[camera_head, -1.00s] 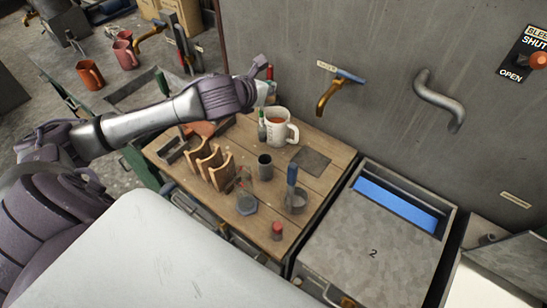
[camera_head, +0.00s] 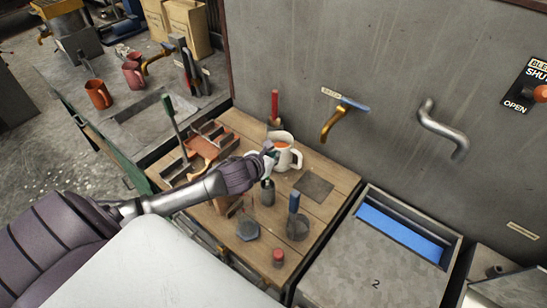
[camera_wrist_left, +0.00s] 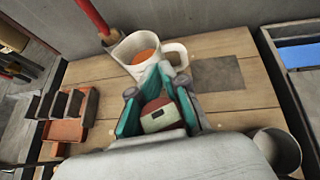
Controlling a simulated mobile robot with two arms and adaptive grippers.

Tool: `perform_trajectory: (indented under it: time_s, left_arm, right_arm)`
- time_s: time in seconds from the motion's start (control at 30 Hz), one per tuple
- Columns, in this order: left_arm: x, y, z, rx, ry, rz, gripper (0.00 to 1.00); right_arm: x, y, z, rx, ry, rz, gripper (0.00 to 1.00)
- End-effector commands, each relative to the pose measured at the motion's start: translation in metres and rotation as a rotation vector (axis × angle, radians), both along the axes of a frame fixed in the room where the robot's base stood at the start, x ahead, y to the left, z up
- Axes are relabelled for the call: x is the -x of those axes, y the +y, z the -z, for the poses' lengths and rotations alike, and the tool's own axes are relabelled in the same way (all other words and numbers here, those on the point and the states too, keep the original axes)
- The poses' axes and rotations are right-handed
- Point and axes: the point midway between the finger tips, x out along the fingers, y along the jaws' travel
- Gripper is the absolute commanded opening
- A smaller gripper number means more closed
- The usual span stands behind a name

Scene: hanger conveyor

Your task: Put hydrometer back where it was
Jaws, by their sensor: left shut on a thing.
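My left gripper (camera_head: 268,153) is low over the wooden bench, in front of the white mug, and is shut on a slim thing that I take for the hydrometer, mostly hidden by the fingers. In the left wrist view a red and pale piece (camera_wrist_left: 157,114) shows between the teal fingers. A dark cylinder (camera_head: 267,193) stands just under the gripper; I cannot tell whether the held thing reaches into it. A blue-grey hexagonal base (camera_head: 247,231) stands nearer the front. My right gripper is not in view.
The white mug (camera_head: 290,157) with orange liquid is close behind the gripper. A blue-handled tool stands in a metal cup (camera_head: 298,228) to the right, and a small red-capped item (camera_head: 278,257) is at the front. A dark flat plate (camera_head: 313,186) leaves clear wood around it.

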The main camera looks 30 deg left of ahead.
Motion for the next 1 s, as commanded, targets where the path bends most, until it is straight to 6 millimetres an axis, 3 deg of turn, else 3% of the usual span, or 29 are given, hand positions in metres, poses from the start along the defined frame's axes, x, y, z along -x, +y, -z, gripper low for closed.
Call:
perform_trajectory:
  time_s: [0.13, 0.5, 0.53, 0.7, 1.0]
  left_arm:
    - [0.0, 0.0, 0.015, 0.001, 0.0, -0.002, 0.0]
    - [-0.001, 0.0, 0.019, -0.001, -0.002, 0.001, 0.0]
    - [0.0, 0.0, 0.02, 0.0, -0.002, 0.0, 0.12]
    - [0.0, 0.0, 0.019, 0.0, -0.002, 0.0, 0.39]
    - [0.0, 0.0, 0.018, 0.0, -0.002, 0.0, 0.39]
  right_arm:
    - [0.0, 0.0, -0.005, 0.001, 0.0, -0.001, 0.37]
    - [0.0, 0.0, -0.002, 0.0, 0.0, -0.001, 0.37]
    - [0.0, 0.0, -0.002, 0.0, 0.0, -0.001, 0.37]
    - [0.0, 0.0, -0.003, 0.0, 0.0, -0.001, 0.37]
    - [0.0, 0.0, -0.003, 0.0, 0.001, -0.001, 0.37]
